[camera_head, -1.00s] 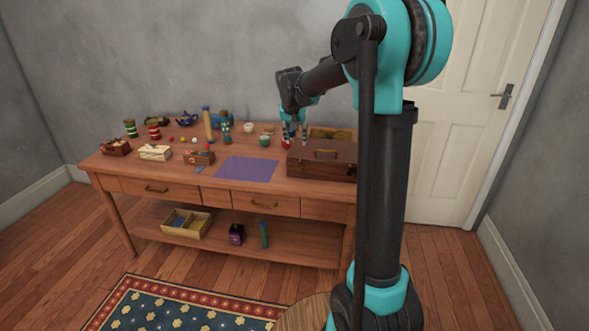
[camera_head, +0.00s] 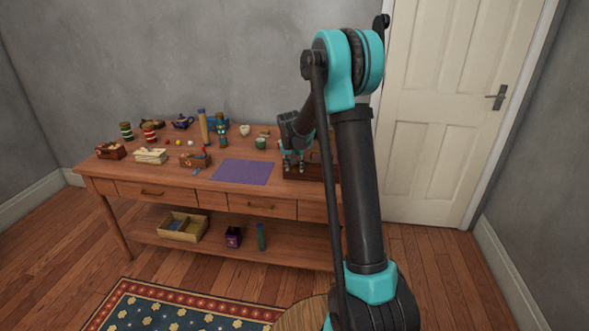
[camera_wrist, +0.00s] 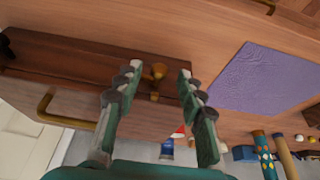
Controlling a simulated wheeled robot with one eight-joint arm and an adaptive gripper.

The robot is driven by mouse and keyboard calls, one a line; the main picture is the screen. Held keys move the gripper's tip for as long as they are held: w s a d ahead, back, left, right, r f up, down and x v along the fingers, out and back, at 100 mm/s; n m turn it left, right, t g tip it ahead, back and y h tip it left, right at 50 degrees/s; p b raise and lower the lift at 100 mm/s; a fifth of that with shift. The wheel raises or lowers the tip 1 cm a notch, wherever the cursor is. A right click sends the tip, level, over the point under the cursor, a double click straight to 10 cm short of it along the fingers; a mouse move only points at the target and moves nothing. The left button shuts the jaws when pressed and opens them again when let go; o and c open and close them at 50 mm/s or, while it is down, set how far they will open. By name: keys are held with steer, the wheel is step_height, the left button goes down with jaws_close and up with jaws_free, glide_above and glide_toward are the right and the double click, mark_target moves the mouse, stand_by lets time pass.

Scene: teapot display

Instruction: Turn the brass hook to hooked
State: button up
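The brass hook (camera_wrist: 158,71) shows in the wrist view as small brass pieces near one end of the dark wooden box (camera_wrist: 75,55). Whether it is hooked cannot be told. My gripper (camera_wrist: 158,74) is open, with one finger on each side of the brass piece; contact cannot be made out. A larger brass handle (camera_wrist: 43,108) is on the box, left of the fingers. In the head view my gripper (camera_head: 293,164) is over the box (camera_head: 296,175), and my arm hides much of the box and the hook.
A purple mat (camera_head: 242,172) lies beside the box on the wooden table (camera_head: 222,184). A green cup (camera_head: 260,143), a white cup (camera_head: 245,130), a blue teapot (camera_head: 183,121) and small containers stand left and behind. The door (camera_head: 450,110) is at the right.

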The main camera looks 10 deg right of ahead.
steer(key=shift+w+d+f, duration=0.1)
steer(key=shift+w+f, duration=0.1)
steer(key=shift+f, duration=0.35)
jaws_close()
